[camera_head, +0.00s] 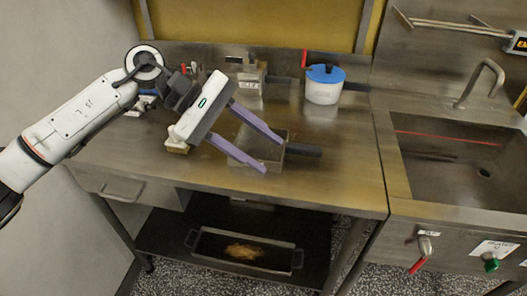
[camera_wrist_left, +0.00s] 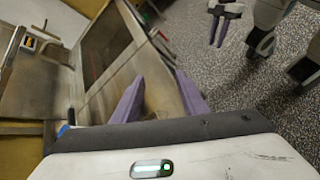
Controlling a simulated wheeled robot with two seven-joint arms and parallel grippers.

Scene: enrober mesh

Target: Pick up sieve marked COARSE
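A square metal sieve-like pan (camera_head: 262,152) with a dark handle (camera_head: 304,150) pointing right lies at the middle of the steel table. A second metal pan (camera_head: 249,84) with a dark handle stands behind it; a small plate on it is too small to read. I cannot read COARSE on either. My left gripper (camera_head: 274,157) is open, its purple fingers reaching over the front pan; they hold nothing visible. The fingers also show apart in the left wrist view (camera_wrist_left: 160,82). My right gripper (camera_wrist_left: 226,22) appears open and empty over the floor in the left wrist view.
A small tan block (camera_head: 177,147) lies under my left gripper's body. A sink (camera_head: 460,165) is at the right. A dark tray (camera_head: 245,252) sits on the lower shelf. The table's front right is clear.

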